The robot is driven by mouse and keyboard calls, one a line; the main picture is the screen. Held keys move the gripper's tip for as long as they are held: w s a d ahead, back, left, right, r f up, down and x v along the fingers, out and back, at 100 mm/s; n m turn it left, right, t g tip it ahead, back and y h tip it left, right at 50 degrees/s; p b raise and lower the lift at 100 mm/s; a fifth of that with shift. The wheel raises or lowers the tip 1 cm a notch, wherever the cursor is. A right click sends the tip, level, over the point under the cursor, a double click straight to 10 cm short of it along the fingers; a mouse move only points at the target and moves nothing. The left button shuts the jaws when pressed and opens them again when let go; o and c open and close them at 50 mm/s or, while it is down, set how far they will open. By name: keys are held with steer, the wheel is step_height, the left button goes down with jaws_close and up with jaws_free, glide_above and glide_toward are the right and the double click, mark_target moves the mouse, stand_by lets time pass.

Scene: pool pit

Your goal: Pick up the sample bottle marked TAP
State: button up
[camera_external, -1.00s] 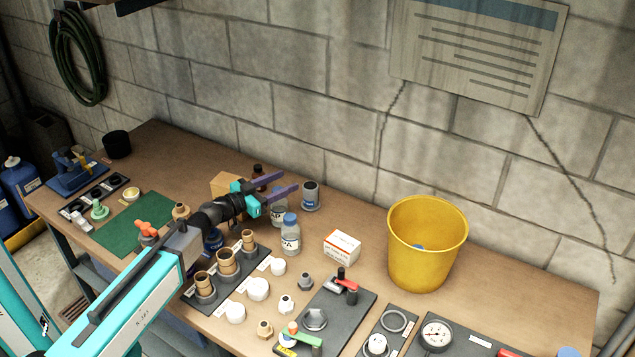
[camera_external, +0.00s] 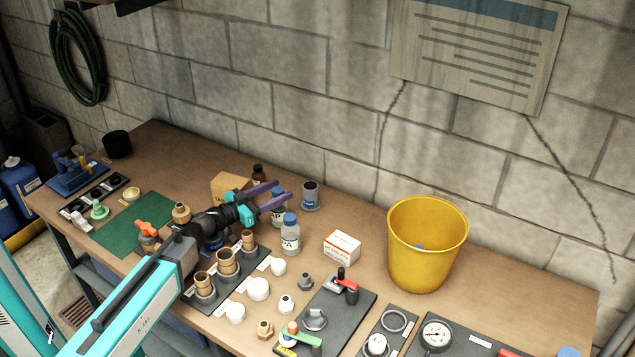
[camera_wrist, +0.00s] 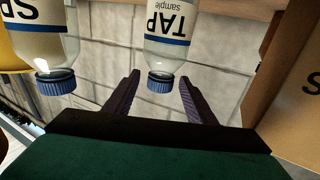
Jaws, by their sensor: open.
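The clear sample bottle marked TAP (camera_wrist: 167,28) has a blue cap and shows upside down in the wrist view, in line with the gap between my fingers. In the external view the TAP bottle (camera_external: 278,216) stands on the bench, partly hidden by the fingers. My gripper (camera_external: 284,190) is open, with its two purple fingers at the height of the bottle's cap. In the wrist view my gripper (camera_wrist: 160,80) has a finger on each side of the cap, and no contact shows.
A similar bottle, apparently marked SPA (camera_wrist: 42,35), stands close by; it shows in the external view (camera_external: 290,238). A cardboard box (camera_external: 229,184), brown bottle (camera_external: 258,174) and grey container (camera_external: 311,196) are near. A yellow bucket (camera_external: 427,250) stands farther right.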

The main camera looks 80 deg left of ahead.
steer(key=shift+p+x, duration=0.9)
steer(key=shift+x, duration=1.35)
jaws_close()
